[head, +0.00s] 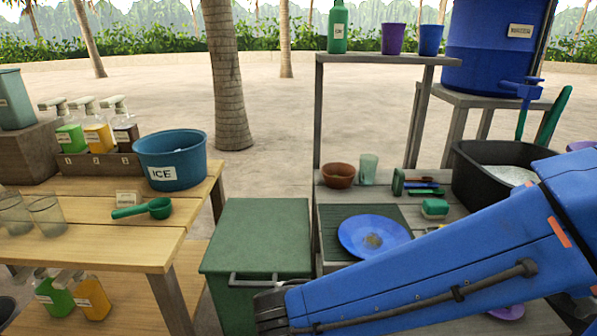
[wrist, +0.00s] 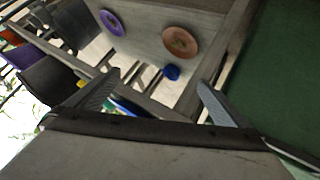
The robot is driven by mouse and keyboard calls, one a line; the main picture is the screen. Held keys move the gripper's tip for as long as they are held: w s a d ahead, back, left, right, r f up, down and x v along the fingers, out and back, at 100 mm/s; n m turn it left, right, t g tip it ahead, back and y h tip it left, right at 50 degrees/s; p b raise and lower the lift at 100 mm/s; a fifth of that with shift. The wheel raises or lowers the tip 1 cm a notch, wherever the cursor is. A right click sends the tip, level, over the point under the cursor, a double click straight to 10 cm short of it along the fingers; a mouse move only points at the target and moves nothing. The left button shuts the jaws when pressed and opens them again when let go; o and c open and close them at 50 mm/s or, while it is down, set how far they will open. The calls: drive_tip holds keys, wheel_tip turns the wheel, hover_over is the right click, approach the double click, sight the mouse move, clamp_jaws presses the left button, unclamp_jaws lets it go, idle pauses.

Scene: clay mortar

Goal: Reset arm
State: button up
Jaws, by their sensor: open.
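My gripper (wrist: 159,78) is open in the wrist view, with its two grey fingers spread apart and nothing held between them. A shelf with a purple plate (wrist: 112,22), a brown plate (wrist: 180,42) and a small blue item (wrist: 171,72) shows beyond the fingers. In the head view my blue arm reaches from the right edge down to the lower middle, in front of the washing stand. Its dark end is beside the green bin (head: 258,240), and the fingers cannot be made out there.
The wooden table (head: 90,245) at left holds an ice bucket (head: 170,160), a green scoop (head: 145,209), glasses and bottles. The stand at right holds a dirty blue plate (head: 372,238), a brown bowl (head: 338,175), brushes and a black basin (head: 490,175). A blue barrel (head: 490,50) stands behind.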

drive_tip(key=s+d+r+g+y, duration=0.1)
drive_tip(key=s+d+r+y, duration=0.1)
drive_tip(key=d, duration=0.7)
drive_tip(key=s+d+r+n+g+y, duration=0.1)
drive_tip(key=s+d+r+y, duration=0.2)
drive_tip(key=d, duration=0.5)
drive_tip(key=shift+s+d+r+g+y, duration=0.35)
drive_tip(key=shift+r+y, duration=0.35)
drive_tip(key=shift+y, duration=0.2)
